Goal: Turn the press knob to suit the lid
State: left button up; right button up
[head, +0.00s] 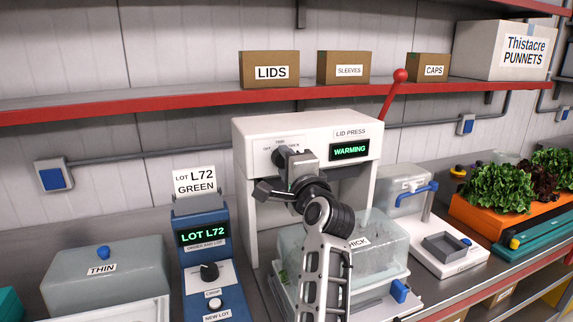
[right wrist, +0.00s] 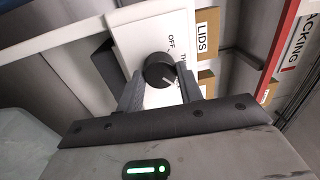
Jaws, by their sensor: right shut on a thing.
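The lid press (head: 305,128) stands at the middle with a lit screen (head: 350,150) reading WARMING. Its black knob (right wrist: 160,70) sits on a white panel; the labels OFF and part of one starting TH show beside it. The knob's white mark points to the lower right in the wrist view, below OFF. My right gripper (right wrist: 161,78) is shut on the knob; in the head view the gripper (head: 285,160) largely hides it. A translucent lidded tray (head: 380,240), its label partly hidden and ending in ICK, sits at the press behind my right arm. My left gripper is out of view.
A grey lid labelled THIN (head: 100,285) lies at left. A blue lot device (head: 205,250) reads LOT L72, beneath a card (head: 194,181) saying LOT L72 GREEN. A scale (head: 450,255) and lettuce in an orange tray (head: 480,222) stand at right. The red-edged shelf (head: 200,97) runs above.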

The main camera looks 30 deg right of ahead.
dwell(0.3)
jog(key=o, duration=1)
